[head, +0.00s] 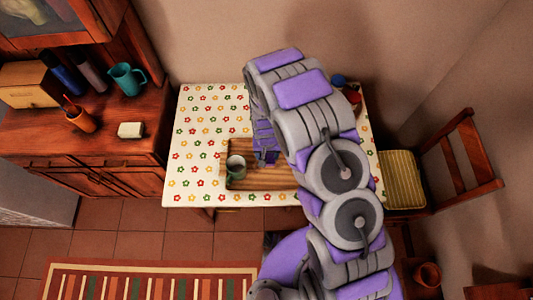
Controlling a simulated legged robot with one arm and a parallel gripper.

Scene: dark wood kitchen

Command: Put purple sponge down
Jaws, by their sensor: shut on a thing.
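My gripper (265,154) points down over the wooden board (282,179) on the flower-patterned table. It is shut on a small dark purple piece, the purple sponge (268,158), just behind and right of the grey-green mug (236,166). The sponge is small in the view and its colour is close to that of my gripper. I cannot tell whether its underside touches the board. My arm hides the right part of the board and table.
The mug stands upright on the board's left part. The tablecloth (203,130) is clear to the left. A blue-lidded jar (338,80) and a red item (354,97) stand at the back right. A chair (403,184) stands right of the table, a wooden cabinet (85,143) left.

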